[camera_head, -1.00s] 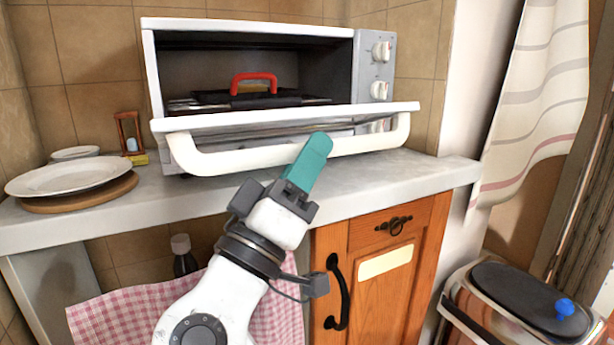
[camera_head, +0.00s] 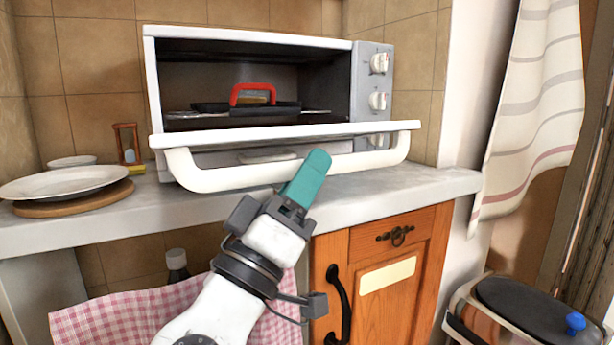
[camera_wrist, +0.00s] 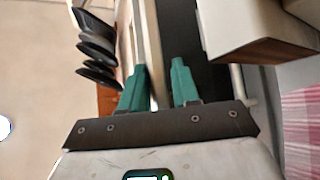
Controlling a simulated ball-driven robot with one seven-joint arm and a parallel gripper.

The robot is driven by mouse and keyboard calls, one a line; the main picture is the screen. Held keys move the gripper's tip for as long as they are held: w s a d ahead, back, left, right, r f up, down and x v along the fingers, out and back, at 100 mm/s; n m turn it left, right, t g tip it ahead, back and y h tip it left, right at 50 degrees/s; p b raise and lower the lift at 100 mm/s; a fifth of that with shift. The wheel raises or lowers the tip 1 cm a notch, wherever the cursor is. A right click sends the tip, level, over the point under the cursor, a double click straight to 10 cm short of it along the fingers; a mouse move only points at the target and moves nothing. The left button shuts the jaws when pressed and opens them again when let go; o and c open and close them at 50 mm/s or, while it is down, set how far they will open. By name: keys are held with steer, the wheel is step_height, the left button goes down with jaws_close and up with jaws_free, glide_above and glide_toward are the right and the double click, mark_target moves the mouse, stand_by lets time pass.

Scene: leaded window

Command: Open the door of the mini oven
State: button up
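The mini oven (camera_head: 250,36) is white and stands on the counter. Its door (camera_head: 290,132) is folded down and outward at the front, leaving the dark inside visible. The door's curved white handle (camera_head: 230,179) hangs along the door's front. My gripper (camera_head: 308,175) is in front of the handle's middle-right part, and its teal finger overlaps the handle in this view. In the wrist view, the two teal fingers of my gripper (camera_wrist: 158,82) are spread apart, with a pale strip between them. Whether they touch the handle is unclear.
A black pan with a red handle (camera_head: 253,92) sits inside the oven. Plates (camera_head: 65,182) and an hourglass (camera_head: 127,143) stand at left. An orange cabinet (camera_head: 375,270) is below the counter (camera_head: 440,181). A bin (camera_head: 525,305) stands at lower right.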

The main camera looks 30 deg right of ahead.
steer(key=shift+o, duration=1)
steer(key=shift+s, duration=0.1)
steer(key=p+v, duration=0.1)
steer(key=v, duration=0.9)
steer(key=shift+a+f, duration=0.25)
steer(key=shift+a, duration=0.05)
